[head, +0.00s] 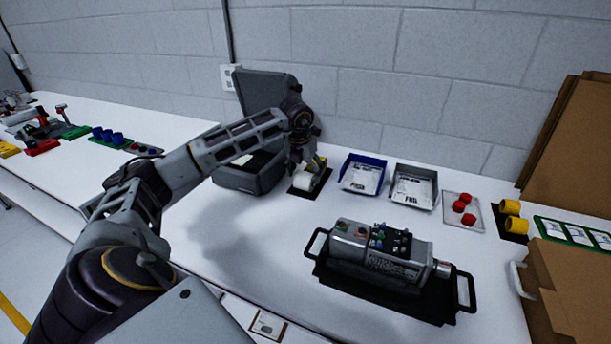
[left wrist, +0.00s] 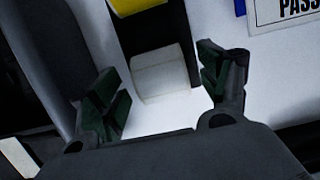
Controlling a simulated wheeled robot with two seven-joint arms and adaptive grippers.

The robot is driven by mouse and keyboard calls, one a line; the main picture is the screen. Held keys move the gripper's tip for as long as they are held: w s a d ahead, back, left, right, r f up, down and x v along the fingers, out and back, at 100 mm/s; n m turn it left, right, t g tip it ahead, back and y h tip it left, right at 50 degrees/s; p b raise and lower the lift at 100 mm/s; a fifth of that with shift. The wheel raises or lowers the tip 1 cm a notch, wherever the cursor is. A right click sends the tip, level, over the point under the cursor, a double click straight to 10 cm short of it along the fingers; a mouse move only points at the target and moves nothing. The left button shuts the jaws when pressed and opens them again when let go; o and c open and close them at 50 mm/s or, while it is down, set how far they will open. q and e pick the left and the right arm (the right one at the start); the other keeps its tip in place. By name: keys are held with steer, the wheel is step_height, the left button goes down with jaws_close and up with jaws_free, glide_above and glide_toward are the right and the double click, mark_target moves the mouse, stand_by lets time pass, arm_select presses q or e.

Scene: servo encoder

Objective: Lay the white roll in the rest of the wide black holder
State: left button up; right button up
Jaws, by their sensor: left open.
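The white roll (head: 303,181) lies at a flat black holder (head: 322,187) near the back of the table, beside the open grey case. In the left wrist view the white roll (left wrist: 160,75) overlaps the near end of the black strip (left wrist: 172,30); whether it sits in a rest there I cannot tell. A yellow piece (left wrist: 136,5) is at the strip's far end. My left gripper (head: 310,165) is above the roll; in the wrist view its open fingers (left wrist: 163,98) stand on either side of the roll, apart from it. My right gripper is out of view.
An open grey case (head: 245,178) stands left of the roll. A blue tray (head: 362,173) and a grey tray (head: 413,186) are to the right. A grey device (head: 380,252) on a black handled tray fills the front. Yellow rolls (head: 516,225) sit far right.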

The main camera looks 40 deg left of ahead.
arm_select(q)
steer(key=v, duration=1)
steer(key=shift+f, duration=0.1)
stand_by(0.6)
